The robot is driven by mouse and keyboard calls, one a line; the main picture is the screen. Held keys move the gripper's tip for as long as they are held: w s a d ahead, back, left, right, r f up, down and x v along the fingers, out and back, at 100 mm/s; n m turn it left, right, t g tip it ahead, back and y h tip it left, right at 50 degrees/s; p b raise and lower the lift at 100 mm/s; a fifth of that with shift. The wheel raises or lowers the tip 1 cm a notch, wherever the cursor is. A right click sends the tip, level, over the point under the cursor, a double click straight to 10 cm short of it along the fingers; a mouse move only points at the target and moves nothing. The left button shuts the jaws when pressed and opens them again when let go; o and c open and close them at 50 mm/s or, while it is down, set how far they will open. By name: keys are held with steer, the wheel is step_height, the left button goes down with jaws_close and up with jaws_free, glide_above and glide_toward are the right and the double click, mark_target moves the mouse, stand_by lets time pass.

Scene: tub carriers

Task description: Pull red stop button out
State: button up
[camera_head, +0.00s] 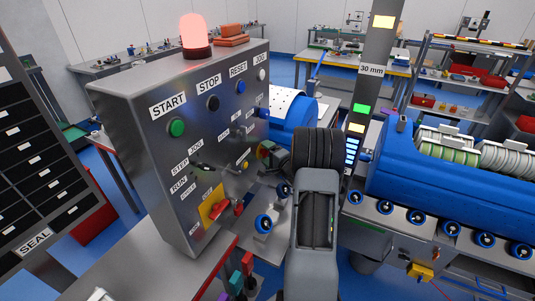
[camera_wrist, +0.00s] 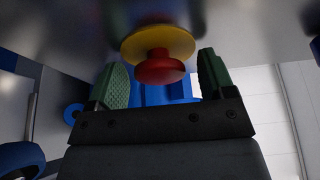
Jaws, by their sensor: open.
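The red stop button (camera_wrist: 158,68) is a round mushroom head on a yellow disc (camera_wrist: 160,43), fixed to a grey metal face. It shows clearly in the wrist view. My gripper (camera_wrist: 164,74) is open, with one green padded finger on each side of the red head and visible gaps between. In the head view my gripper (camera_head: 268,153) is at the right edge of the grey control box (camera_head: 185,85). The button is mostly hidden there behind the gripper and arm.
The box front carries a green START button (camera_head: 177,127), a black STOP button (camera_head: 213,103) and a red handle on a yellow plate (camera_head: 207,214). A lit red beacon (camera_head: 195,35) stands on top. A blue machine (camera_head: 400,165) is right of my arm.

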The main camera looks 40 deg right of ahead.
steer(key=shift+c, duration=0.3)
steer(key=c, duration=1.2)
steer(key=b, duration=0.1)
steer(key=s+b, duration=0.1)
steer(key=b, duration=0.1)
steer(key=shift+s+d, duration=0.25)
steer(key=shift+d, duration=0.15)
steer(key=o, duration=0.9)
steer(key=shift+c, duration=0.2)
steer(key=shift+o, duration=0.7)
steer(key=shift+s+d, duration=0.1)
steer(key=shift+s, duration=0.05)
steer(key=shift+o, duration=1.3)
